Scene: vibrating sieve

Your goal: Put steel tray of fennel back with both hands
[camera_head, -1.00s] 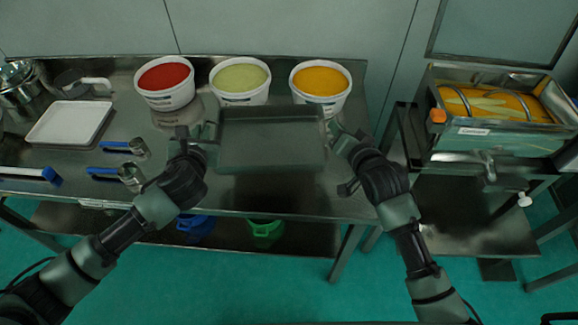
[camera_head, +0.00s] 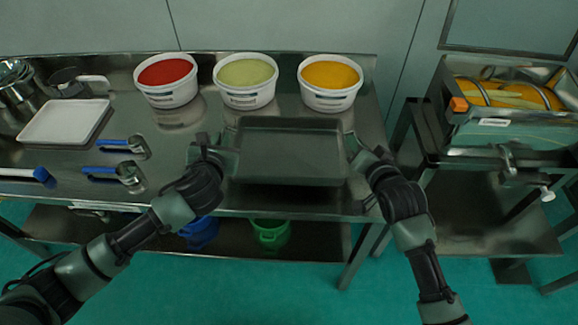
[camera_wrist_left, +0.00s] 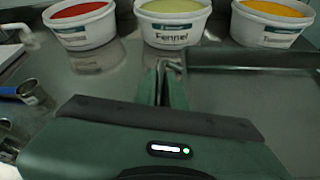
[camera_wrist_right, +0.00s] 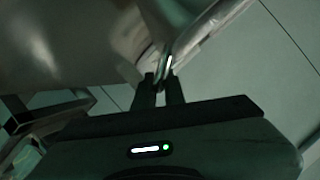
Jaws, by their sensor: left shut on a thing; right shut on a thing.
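A steel tray (camera_head: 290,152) lies level at the middle of the table's front part, dark and with no contents visible. My left gripper (camera_head: 222,148) is shut on its left side; in the left wrist view the fingers (camera_wrist_left: 165,85) close at the tray's edge. My right gripper (camera_head: 352,146) is shut on its right side; in the right wrist view the fingers (camera_wrist_right: 161,85) meet a bright edge. A white tub labelled Fennel (camera_wrist_left: 172,38) with pale green contents stands behind the tray; it is also in the head view (camera_head: 245,98). Whether the tray touches the table is unclear.
A red-filled tub (camera_head: 167,95) and a yellow-filled tub (camera_head: 330,98) flank the fennel tub. A white tray (camera_head: 65,122) and blue-handled scoops (camera_head: 130,175) lie to the left. The sieve machine (camera_head: 505,135) stands on a separate stand at the right.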

